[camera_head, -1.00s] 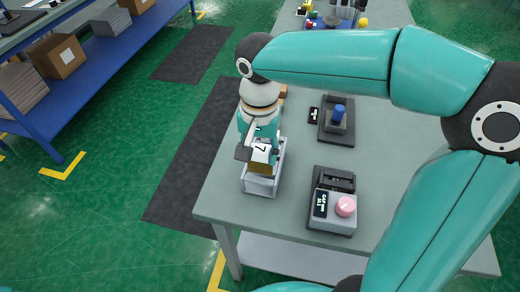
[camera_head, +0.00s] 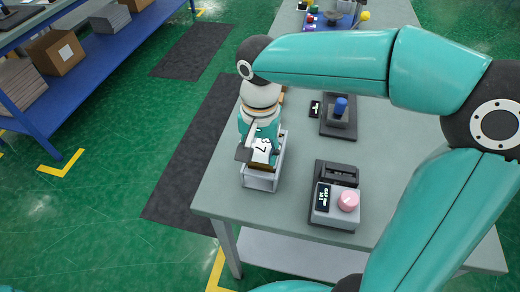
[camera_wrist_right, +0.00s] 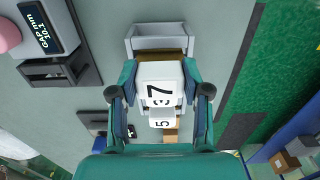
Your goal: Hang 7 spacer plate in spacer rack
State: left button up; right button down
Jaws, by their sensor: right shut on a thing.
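My right gripper (camera_head: 259,153) is shut on the white spacer plate marked 7 (camera_wrist_right: 165,72) and holds it at the grey spacer rack (camera_head: 262,182), near the table's left edge. The wrist view shows my right gripper's fingers (camera_wrist_right: 160,78) on both sides of the plate. A 3 shows right beside the 7, apparently on another plate. A white plate marked 5 (camera_wrist_right: 162,122) lies beyond. The rack's end wall (camera_wrist_right: 165,30) shows past the plate, with a brown part inside. The plate's lower edge is hidden, so I cannot tell if it is seated. My left gripper is out of view.
A grey device with a pink knob and display (camera_head: 337,208) stands right of the rack. A black stand with a blue top (camera_head: 340,115) is farther back. Bare table (camera_head: 225,195) lies left of the rack, close to the edge.

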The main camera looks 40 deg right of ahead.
aim_at(260, 162)
jog(key=shift+f+b, duration=1.4)
jog(key=shift+f, duration=0.5)
jog(key=shift+c, duration=2.3)
grip_release()
jog(key=shift+r, duration=0.1)
notch_tip(260, 162, up, 12)
jog(key=shift+f, duration=0.1)
